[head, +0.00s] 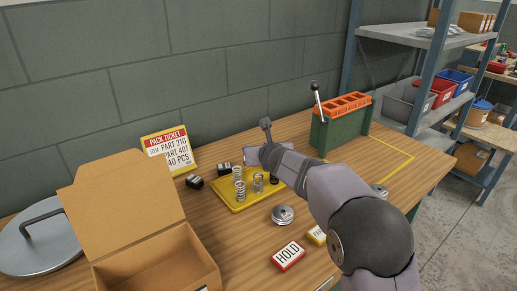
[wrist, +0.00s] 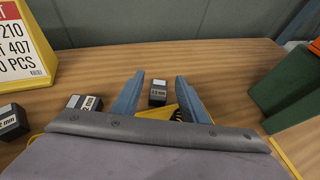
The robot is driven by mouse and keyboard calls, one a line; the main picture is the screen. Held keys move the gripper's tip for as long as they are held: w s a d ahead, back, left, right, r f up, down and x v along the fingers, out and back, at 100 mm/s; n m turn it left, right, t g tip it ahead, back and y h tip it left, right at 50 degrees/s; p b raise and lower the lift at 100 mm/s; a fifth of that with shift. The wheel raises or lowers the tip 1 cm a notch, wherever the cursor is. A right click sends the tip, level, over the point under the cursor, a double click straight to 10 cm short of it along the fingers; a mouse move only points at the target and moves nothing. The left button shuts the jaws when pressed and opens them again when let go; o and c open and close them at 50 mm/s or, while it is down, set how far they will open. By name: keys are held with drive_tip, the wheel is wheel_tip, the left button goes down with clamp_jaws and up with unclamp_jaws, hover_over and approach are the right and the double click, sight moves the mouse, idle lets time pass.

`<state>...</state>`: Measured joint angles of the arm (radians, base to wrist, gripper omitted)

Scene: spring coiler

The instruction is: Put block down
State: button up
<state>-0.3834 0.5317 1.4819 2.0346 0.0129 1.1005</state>
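My gripper (wrist: 159,76) is open, with its two blue-grey fingers apart. A small black block with a white 1.5 mm-like label (wrist: 157,92) shows between the fingers, with a gap on both sides, near the yellow tray's edge (wrist: 150,112). Two similar black blocks (wrist: 85,103) (wrist: 12,121) lie to the left in the wrist view. In the head view, they are beside the tray (head: 224,168) (head: 194,182). In the head view my gripper (head: 258,154) is low behind the tray, and the block between its fingers is hidden.
Springs (head: 239,191) stand on the yellow tray (head: 236,207). A green and orange fixture (head: 340,130) with a lever is right of my gripper. An open cardboard box (head: 155,262) and pack ticket (head: 169,150) are left. A HOLD block (head: 289,256) and metal disc (head: 283,215) lie in front.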

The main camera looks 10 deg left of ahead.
drive_tip(key=shift+d+f, duration=0.2)
drive_tip(key=shift+f, duration=0.45)
drive_tip(key=shift+r+p, duration=0.75)
drive_tip(key=shift+p, duration=0.1)
drive_tip(key=v, duration=1.2)
drive_tip(key=shift+r, duration=0.15)
drive_tip(key=shift+a, duration=0.15)
